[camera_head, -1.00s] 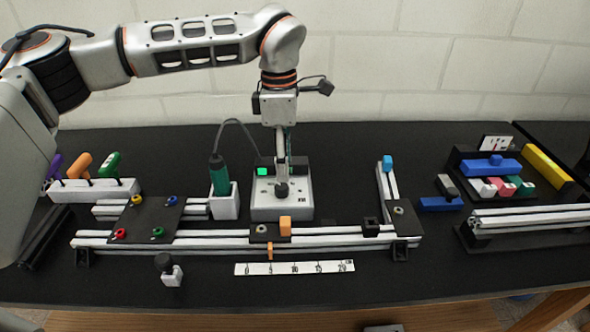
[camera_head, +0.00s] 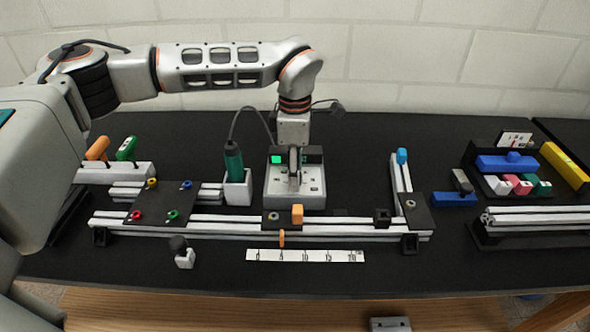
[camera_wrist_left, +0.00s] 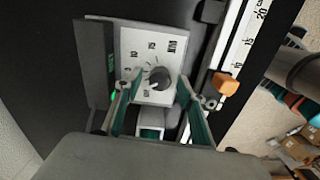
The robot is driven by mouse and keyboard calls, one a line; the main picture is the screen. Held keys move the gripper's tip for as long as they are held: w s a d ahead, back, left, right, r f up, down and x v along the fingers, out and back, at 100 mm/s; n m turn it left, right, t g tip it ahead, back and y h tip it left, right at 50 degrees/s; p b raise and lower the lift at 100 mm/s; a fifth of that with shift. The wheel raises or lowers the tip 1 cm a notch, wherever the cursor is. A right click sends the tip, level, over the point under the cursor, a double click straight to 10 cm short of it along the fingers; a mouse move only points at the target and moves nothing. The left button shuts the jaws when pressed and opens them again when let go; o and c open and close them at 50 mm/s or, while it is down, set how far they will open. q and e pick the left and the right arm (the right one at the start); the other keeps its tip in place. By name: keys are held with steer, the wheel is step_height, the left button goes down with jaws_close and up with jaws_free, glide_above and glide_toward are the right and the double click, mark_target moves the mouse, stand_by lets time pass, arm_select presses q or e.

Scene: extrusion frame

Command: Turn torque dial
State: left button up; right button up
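The torque control box (camera_head: 308,200) is light grey with a green-lit display (camera_head: 276,159) and stands behind the long rail. Its round grey dial (camera_wrist_left: 159,77) shows in the left wrist view, on a white face with printed numbers around it. My left gripper (camera_head: 294,182) points down over the box and hides most of the dial in the head view. In the left wrist view its two fingers (camera_wrist_left: 159,80) are open, one on each side of the dial, with a visible gap. I cannot tell whether the fingertips are level with the dial. My right gripper is not in view.
A green screwdriver (camera_head: 233,162) with a cable stands in a white holder (camera_head: 238,190) just left of the box. In front run the aluminium rail (camera_head: 340,232) with an orange block (camera_head: 297,213) and a ruler (camera_head: 305,256).

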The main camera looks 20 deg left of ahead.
arm_select(q)
steer(key=c, duration=1.1)
steer(key=shift+c, duration=0.2)
steer(key=shift+n, duration=0.3)
steer(key=n, duration=0.3)
steer(key=shift+b, duration=0.4)
steer(key=shift+n, duration=1.7)
steer(key=o, duration=1.1)
steer(key=shift+o, duration=0.2)
